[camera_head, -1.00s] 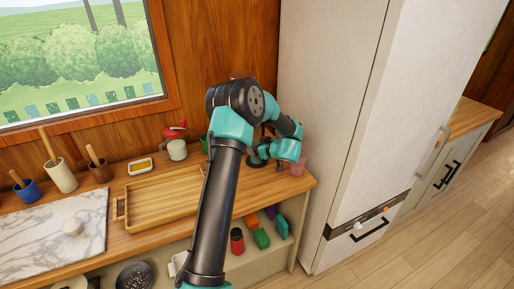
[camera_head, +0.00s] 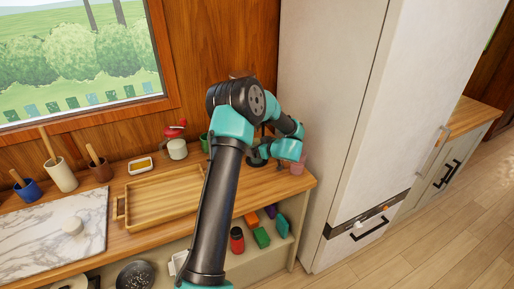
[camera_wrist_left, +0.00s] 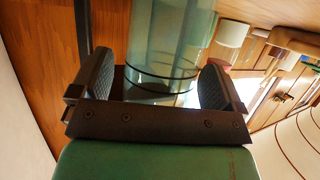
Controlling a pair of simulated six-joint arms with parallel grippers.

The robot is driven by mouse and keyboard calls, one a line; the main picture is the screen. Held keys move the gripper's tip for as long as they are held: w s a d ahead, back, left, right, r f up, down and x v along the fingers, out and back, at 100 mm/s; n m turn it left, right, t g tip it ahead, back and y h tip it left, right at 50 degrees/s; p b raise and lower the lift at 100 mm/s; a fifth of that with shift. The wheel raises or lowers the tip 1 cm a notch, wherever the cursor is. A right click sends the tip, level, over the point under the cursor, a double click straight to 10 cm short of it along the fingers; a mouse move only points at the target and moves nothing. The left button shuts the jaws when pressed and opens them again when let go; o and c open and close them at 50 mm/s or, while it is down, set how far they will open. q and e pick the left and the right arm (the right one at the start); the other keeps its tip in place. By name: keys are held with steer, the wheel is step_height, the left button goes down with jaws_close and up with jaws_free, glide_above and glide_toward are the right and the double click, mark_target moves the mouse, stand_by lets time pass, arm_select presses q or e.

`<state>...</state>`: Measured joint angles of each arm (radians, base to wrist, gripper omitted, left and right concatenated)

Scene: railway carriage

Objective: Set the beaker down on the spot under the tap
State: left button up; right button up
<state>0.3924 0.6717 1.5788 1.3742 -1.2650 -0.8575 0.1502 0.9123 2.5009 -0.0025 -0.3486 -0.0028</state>
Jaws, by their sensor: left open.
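A clear, teal-tinted glass cylinder with dark rings, which looks like the beaker (camera_wrist_left: 165,45), stands between the fingers of my left gripper (camera_wrist_left: 156,72) in the left wrist view. The jaws are open, with a finger on each side of it; I cannot tell whether either touches. In the head view a small pinkish clear vessel (camera_head: 299,166), seemingly the beaker, shows at the counter's right end, just beside my left gripper (camera_head: 292,154). The fingertips are mostly hidden by the arm there. I cannot make out the tap or the spot under it. My right gripper is out of view.
The wooden counter (camera_head: 255,183) holds a wooden tray (camera_head: 160,200), a marble board (camera_head: 40,235), a red-topped jar (camera_head: 177,148) and a green cup (camera_head: 205,142). A tall white cabinet (camera_head: 325,90) stands close on the right. Several small items sit on the shelf below.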

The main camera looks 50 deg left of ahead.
arm_select(q)
steer(key=v, duration=1.7)
steer(key=shift+c, duration=0.2)
jaws_close()
stand_by(0.4)
steer(key=shift+d, duration=0.1)
stand_by(0.6)
